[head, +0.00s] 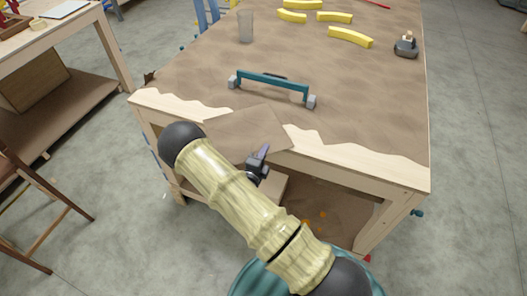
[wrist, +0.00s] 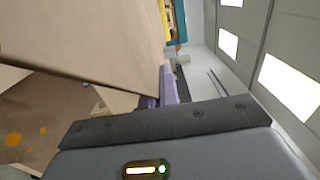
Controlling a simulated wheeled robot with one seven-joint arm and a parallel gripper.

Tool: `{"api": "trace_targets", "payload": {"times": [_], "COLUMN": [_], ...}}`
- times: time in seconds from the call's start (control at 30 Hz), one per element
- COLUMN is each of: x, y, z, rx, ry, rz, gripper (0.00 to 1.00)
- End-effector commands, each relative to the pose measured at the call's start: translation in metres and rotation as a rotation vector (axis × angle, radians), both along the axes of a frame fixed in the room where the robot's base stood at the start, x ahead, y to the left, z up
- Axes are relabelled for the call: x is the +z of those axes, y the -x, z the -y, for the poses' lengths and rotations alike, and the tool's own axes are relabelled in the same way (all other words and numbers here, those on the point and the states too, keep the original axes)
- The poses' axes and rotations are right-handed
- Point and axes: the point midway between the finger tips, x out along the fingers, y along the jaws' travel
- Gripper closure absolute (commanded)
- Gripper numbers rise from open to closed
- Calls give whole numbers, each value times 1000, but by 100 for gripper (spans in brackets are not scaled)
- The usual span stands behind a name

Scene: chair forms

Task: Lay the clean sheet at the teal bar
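The teal bar (head: 272,83) stands on the worktable (head: 395,157), with a grey block at each end. The clean sheet (head: 240,131) is a flat brown panel at the table's front edge, on the near side of the bar and apart from it. My gripper (head: 262,153) is at the sheet's near edge, its purple fingers shut on it. In the wrist view the sheet (wrist: 90,35) fills the upper left and runs into the fingers (wrist: 165,92). Whether the sheet touches the tabletop is unclear.
Several yellow curved pieces (head: 350,37) lie at the back of the table. A grey translucent cup (head: 245,26) stands behind the bar, and a dark tool with a wooden knob (head: 406,44) sits at the right. Brown covering with a ragged front edge spreads over the tabletop, clear right of the bar.

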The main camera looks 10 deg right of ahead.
Motion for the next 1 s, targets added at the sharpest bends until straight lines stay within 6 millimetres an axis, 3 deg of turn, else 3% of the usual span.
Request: {"api": "trace_targets", "payload": {"times": [0.2, 0.33, 0.7, 1.0], "x": [-4, -3, 2, -3], "y": [0, 0, 0, 35], "z": [0, 0, 0, -27], "rx": [0, -1, 0, 5], "ry": [1, 0, 0, 1], "rz": [-1, 0, 0, -2], "gripper": [100, 76, 76, 76]}}
